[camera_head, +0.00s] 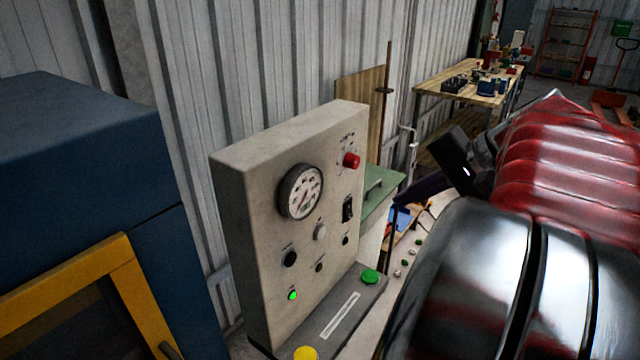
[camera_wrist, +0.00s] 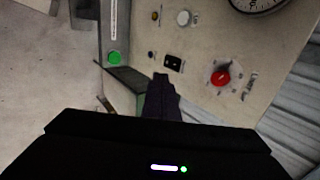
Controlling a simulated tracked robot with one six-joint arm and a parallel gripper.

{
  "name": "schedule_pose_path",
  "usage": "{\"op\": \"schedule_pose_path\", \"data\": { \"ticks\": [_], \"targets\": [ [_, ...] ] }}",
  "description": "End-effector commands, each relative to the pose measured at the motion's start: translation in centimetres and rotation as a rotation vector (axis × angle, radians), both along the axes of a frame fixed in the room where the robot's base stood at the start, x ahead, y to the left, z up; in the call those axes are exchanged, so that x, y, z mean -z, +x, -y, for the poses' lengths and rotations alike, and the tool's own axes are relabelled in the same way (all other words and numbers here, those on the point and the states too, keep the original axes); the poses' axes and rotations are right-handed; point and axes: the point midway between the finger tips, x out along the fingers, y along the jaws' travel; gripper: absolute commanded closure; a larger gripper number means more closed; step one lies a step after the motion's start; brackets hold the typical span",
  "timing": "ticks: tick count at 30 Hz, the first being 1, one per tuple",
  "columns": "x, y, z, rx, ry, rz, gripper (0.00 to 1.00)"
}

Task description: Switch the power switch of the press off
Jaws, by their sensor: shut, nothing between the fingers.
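The press's grey control panel (camera_head: 270,175) stands in the middle of the head view. A black rocker switch (camera_head: 348,209) sits on its right part, below a red knob (camera_head: 351,160); its label is too small to read. The same switch (camera_wrist: 174,63) shows in the wrist view, just beyond my fingertips. My gripper (camera_head: 400,200) is shut and empty, right of the panel in the head view. Its dark fingers (camera_wrist: 160,82) point toward the switch in the wrist view and appear apart from it. Which way the rocker is tipped I cannot tell. A small green lamp (camera_head: 292,295) glows.
The panel also carries a round gauge (camera_head: 301,191) and several small knobs. A green button (camera_head: 370,276) and yellow button (camera_head: 305,353) sit on the ledge below. A blue cabinet (camera_head: 90,150) stands left; a wooden workbench (camera_head: 470,90) stands behind. My red arm fills the right.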

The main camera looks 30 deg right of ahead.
Motion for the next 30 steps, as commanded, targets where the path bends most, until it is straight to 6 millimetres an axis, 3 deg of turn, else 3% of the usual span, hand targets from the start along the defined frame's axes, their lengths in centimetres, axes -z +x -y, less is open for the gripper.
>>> {"op": "schedule_pose_path", "data": {
  "ticks": [10,30],
  "targets": [
    [-1.3,-1.1,0.4,-0.001,0.000,-0.001,1.00],
    [0.1,-2.4,0.9,0.002,0.000,-0.001,1.00]
  ]
}}
